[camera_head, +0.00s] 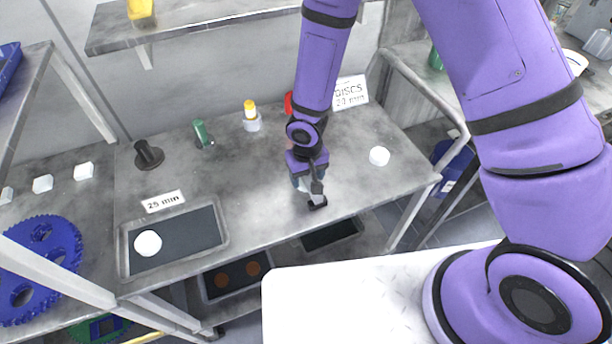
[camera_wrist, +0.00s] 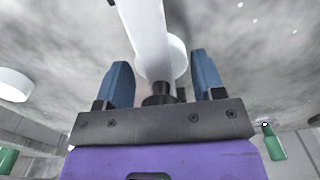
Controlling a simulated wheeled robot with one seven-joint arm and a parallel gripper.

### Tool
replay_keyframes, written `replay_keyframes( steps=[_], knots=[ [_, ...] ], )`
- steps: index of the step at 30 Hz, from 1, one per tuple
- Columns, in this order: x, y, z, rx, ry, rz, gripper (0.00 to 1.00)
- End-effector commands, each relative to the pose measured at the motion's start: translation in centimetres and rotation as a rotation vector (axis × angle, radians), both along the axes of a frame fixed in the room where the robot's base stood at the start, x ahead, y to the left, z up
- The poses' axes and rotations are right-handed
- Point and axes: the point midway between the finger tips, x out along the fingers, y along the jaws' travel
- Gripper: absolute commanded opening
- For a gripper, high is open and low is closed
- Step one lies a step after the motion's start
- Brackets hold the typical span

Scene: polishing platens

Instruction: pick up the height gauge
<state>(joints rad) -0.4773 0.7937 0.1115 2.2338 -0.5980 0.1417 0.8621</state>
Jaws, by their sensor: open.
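No item is labelled as the height gauge, and I cannot tell for sure which it is. A black stand (camera_head: 148,156) with a round base and short post is upright on the grey bench, at the left in the head view. My gripper (camera_head: 314,198) is near the bench's front edge, well right of that stand. In the wrist view my gripper (camera_wrist: 163,68) has its two blue fingers apart. A pale tube (camera_wrist: 146,38) and a small black part (camera_wrist: 161,94) show between them in the picture; I cannot tell whether either is within reach.
On the bench (camera_head: 255,190) are a green item (camera_head: 202,132), a yellow-topped white bottle (camera_head: 250,115), a white disc (camera_head: 379,156) and a tray (camera_head: 216,241) holding another disc (camera_head: 148,243). A red thing (camera_head: 288,104) is partly hidden by my arm. A shelf (camera_head: 200,27) hangs above.

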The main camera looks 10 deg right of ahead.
Motion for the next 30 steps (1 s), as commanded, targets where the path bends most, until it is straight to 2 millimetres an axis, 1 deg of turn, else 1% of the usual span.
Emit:
replay_keyframes(
  steps=[7,8,9,11,12,15,16,17,24,30],
  knots=[
    [0.0,0.0,-0.1,0.0,-0.001,0.0,0.62],
    [0.0,0.0,-0.1,0.0,-0.001,0.0,0.55],
    [0.0,0.0,-0.1,0.0,0.0,0.0,0.46],
    [0.0,0.0,-0.1,0.0,0.0,0.0,0.32],
    [0.0,0.0,-0.1,0.0,0.0,0.0,0.23],
    [0.0,0.0,-0.1,0.0,0.0,-0.001,0.02],
    [0.0,0.0,-0.1,0.0,-0.001,-0.001,0.02],
    [0.0,0.0,-0.1,0.0,-0.001,-0.001,0.0],
    [0.0,0.0,0.0,0.0,-0.001,-0.001,0.0],
    [0.1,0.1,0.9,0.002,-0.002,-0.002,0.0]
  ],
)
